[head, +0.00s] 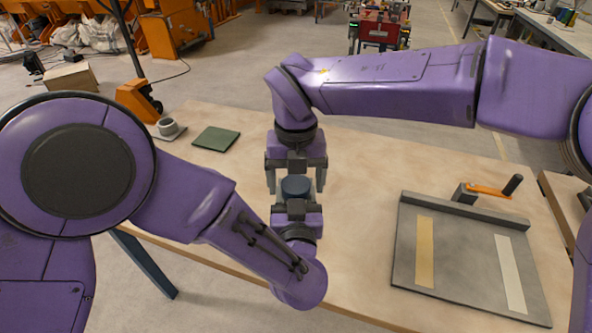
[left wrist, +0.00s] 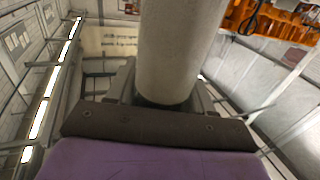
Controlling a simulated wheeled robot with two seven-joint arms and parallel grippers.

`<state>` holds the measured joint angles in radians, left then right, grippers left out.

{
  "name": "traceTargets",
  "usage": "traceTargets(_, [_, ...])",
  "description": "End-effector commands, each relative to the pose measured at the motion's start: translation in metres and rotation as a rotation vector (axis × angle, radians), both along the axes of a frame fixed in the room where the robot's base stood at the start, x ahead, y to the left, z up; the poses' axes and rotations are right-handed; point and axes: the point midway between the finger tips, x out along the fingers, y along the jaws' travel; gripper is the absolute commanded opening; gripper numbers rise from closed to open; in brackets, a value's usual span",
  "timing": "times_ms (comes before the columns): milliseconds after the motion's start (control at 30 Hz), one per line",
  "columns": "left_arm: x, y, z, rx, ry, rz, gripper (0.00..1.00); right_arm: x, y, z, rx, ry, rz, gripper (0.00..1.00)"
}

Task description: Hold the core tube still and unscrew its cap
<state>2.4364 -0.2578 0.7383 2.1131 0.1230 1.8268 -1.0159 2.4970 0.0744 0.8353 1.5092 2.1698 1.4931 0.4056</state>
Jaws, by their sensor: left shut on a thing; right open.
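The core tube (left wrist: 178,50) is a grey cylinder, seen large in the left wrist view between the fingers of my left gripper (left wrist: 165,98). My left gripper (head: 296,204) is shut on the tube just below the cap. My right gripper (head: 296,182) comes from above and behind. It is open, with one finger on each side of the cap and a visible gap on both sides.
A grey tilting bed (head: 460,293) with a tan strip, a pale strip and an orange crank (head: 490,189) stands at right. A green mat (head: 216,139) and a small grey cup (head: 168,127) on a plate are at back left. The table between is clear.

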Motion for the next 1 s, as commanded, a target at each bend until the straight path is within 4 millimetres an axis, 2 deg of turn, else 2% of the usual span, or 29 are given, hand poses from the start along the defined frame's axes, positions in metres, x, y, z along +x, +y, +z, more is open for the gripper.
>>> traceTargets(100, [0.0002, -0.0001, 0.0005, -0.001, -0.001, 0.000, 0.00, 0.0000, 0.0000, 0.0001, 0.000, 0.000, 0.000, 0.84])
traceTargets(133, [0.0002, -0.0001, 0.0005, -0.001, -0.001, 0.000, 0.00, 0.0000, 0.0000, 0.0002, 0.000, 0.000, 0.000, 0.81])
traceTargets(300, [0.0002, 0.0000, 0.0005, -0.001, -0.001, 0.000, 0.00, -0.0001, 0.0001, 0.0003, 0.000, 0.000, 0.001, 0.26])
traceTargets(467, [0.0002, 0.0001, 0.0004, -0.001, -0.001, 0.001, 0.00, 0.0000, 0.0000, 0.0004, 0.000, 0.000, 0.004, 0.26])
traceTargets(600, [0.0002, 0.0002, 0.0005, -0.001, -0.001, 0.001, 0.00, -0.0002, -0.0001, 0.0005, 0.000, 0.001, 0.087, 0.26])
traceTargets(1000, [0.0002, 0.0000, 0.0005, -0.001, -0.001, 0.000, 0.00, -0.0001, -0.0001, 0.0005, 0.000, 0.001, 0.085, 0.26])
